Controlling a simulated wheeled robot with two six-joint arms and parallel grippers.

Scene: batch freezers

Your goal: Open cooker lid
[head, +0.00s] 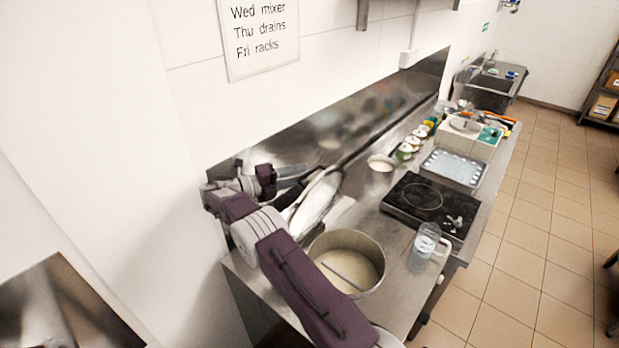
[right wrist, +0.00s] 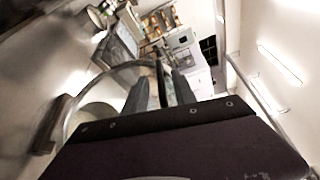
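The cooker (head: 372,250) is a round steel vessel on the counter with pale cream contents and a rod across its opening. Its lid (head: 318,200) is a round disc standing tilted up at the cooker's back side, clear of most of the opening. My right gripper (head: 292,176) is at the lid's upper edge, with its arm crossing in front of the cooker. In the right wrist view, its two fingers (right wrist: 160,90) are apart, with a thin curved edge passing between or behind them; contact is unclear. My left gripper is not in view.
A black cooktop (head: 425,203), a clear jug (head: 425,246), a small pot (head: 381,163) and a metal tray (head: 453,168) stand along the counter to the right. A steel backsplash and white wall are close behind the lid. Tiled floor (head: 530,250) is free at right.

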